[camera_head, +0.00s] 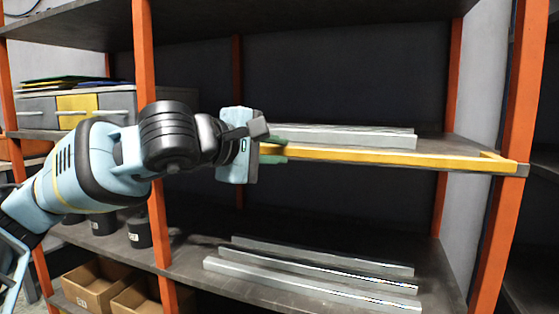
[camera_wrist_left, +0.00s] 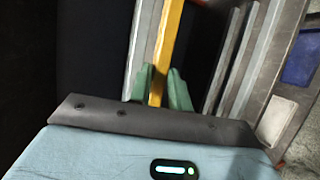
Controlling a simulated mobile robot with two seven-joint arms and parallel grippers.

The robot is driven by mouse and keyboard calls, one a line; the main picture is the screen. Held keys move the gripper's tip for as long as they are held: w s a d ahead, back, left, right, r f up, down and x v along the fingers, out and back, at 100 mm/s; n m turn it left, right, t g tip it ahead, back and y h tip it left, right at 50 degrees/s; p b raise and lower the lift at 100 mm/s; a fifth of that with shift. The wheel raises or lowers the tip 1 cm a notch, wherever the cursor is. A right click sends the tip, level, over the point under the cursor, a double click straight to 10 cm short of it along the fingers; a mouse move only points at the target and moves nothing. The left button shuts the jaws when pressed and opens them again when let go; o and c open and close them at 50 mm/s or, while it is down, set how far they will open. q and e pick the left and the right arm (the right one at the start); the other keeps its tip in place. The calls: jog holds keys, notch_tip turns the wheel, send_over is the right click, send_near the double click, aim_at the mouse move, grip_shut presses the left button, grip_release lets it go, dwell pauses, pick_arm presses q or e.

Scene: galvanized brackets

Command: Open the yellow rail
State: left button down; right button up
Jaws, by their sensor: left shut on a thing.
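The yellow rail (camera_head: 400,157) runs along the front edge of the middle shelf, from my left gripper to the orange post at the right. Its right end has a short yellow piece turned back towards the shelf. My left gripper (camera_head: 273,151) is at the rail's left end, with its green fingertips on either side of the rail. In the left wrist view the yellow rail (camera_wrist_left: 169,45) passes between the two green fingers (camera_wrist_left: 160,90), which are shut on it. The left end of the rail is partly hidden by the gripper. My right gripper is not in view.
Galvanized bars (camera_head: 350,136) lie on the middle shelf behind the rail. Several more bars (camera_head: 310,275) lie on the lower shelf. An orange post (camera_head: 148,120) stands behind my left arm, another (camera_head: 510,130) at the right. Cardboard boxes (camera_head: 95,285) and black cups (camera_head: 139,232) sit lower left.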

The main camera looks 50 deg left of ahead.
pick_arm(q)
jog(key=shift+f+b, duration=0.5)
jog(key=shift+f, duration=0.15)
jog(key=c, duration=1.4)
grip_release()
jog(key=shift+w+a, duration=0.1)
jog(key=shift+w, duration=0.05)
jog(key=shift+o, duration=0.2)
jog(key=shift+r, duration=0.1)
jog(key=b+v, duration=0.5)
jog(key=v, duration=0.3)
